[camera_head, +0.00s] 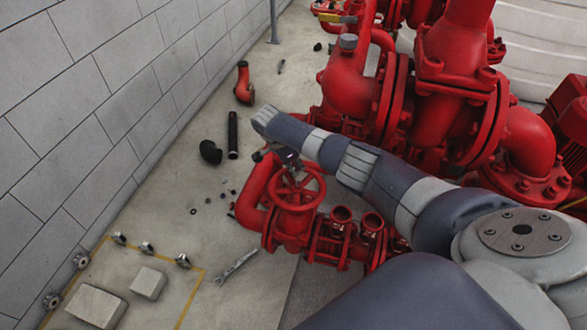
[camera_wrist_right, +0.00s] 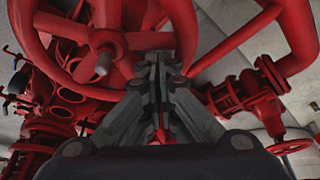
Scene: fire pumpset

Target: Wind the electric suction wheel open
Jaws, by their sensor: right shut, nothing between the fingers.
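A red spoked handwheel (camera_head: 297,187) sits on a red valve in the middle of the head view. A large red handwheel (camera_wrist_right: 103,62) fills the upper left of the right wrist view; it appears to be the same one. My right gripper (camera_wrist_right: 157,60) is shut and empty, its fingertips over the lower right part of the rim. I cannot tell whether they touch it. In the head view the right gripper (camera_head: 286,155) shows small and dark at the wheel's far edge, below my arm. My left gripper is not in view.
Red pump pipework (camera_head: 460,90) fills the upper right. A smaller handwheel (camera_wrist_right: 290,147) stands at the right wrist view's lower right. A wrench (camera_head: 237,267), loose pipe pieces (camera_head: 232,135) and pale blocks (camera_head: 97,305) lie on the floor. A block wall (camera_head: 90,90) bounds the left.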

